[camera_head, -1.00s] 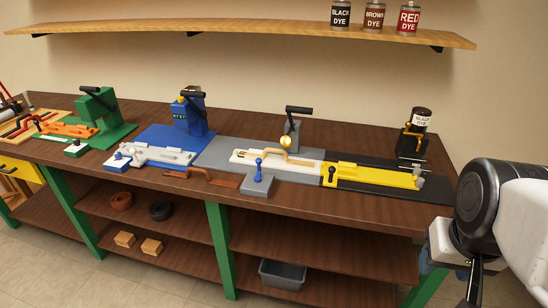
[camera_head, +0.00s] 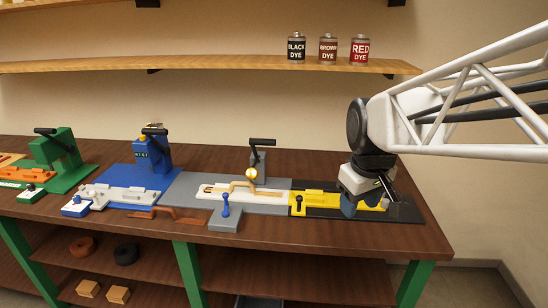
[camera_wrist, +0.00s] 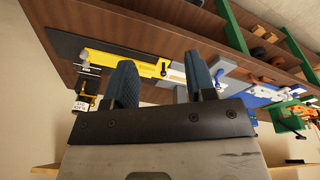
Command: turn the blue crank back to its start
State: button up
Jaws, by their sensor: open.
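A small blue upright handle with a round knob (camera_head: 226,205) stands on a grey block at the bench's front edge, left of the yellow fixture. A blue machine (camera_head: 150,157) with a black lever arm on top stands further left, on a blue base. I cannot tell for certain which of these is the blue crank. My gripper (camera_head: 366,203) is open and empty, above the right end of the yellow fixture (camera_head: 340,202), well to the right of both blue parts. In the wrist view its two dark blue fingers (camera_wrist: 162,82) are spread, with nothing between them.
A grey station with a black lever (camera_head: 261,142) and a tan strap piece on a white plate stands between the blue machine and yellow fixture. A green machine (camera_head: 58,160) is at far left. Dye cans (camera_head: 328,49) stand on the shelf above. A brown handled tool (camera_head: 165,213) lies in front.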

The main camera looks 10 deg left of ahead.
jog(key=w+a+f+n+g, duration=0.1)
jog(key=w+a+f+n, duration=0.2)
jog(key=w+a+n, duration=0.95)
jog(key=w+a+f+n, duration=0.1)
jog(key=w+a+f, duration=0.2)
jog(key=w+a, duration=0.2)
jog(key=w+a+f+n, duration=0.1)
jog(key=w+a+f, duration=0.3)
jog(key=a, duration=0.7)
jog(key=w+a+f+n+g, duration=0.1)
jog(key=w+a+f, duration=0.3)
jog(key=w+a, duration=0.3)
jog(key=shift+w+a, duration=0.2)
jog(key=shift+a, duration=0.25)
jog(key=shift+w+a, duration=0.2)
jog(key=shift+a, duration=0.25)
jog(key=shift+w+a+f, duration=0.1)
jog(key=shift+a+f, duration=0.15)
jog(key=shift+a, duration=0.1)
jog(key=shift+f, duration=0.15)
jog(key=shift+f, duration=3.75)
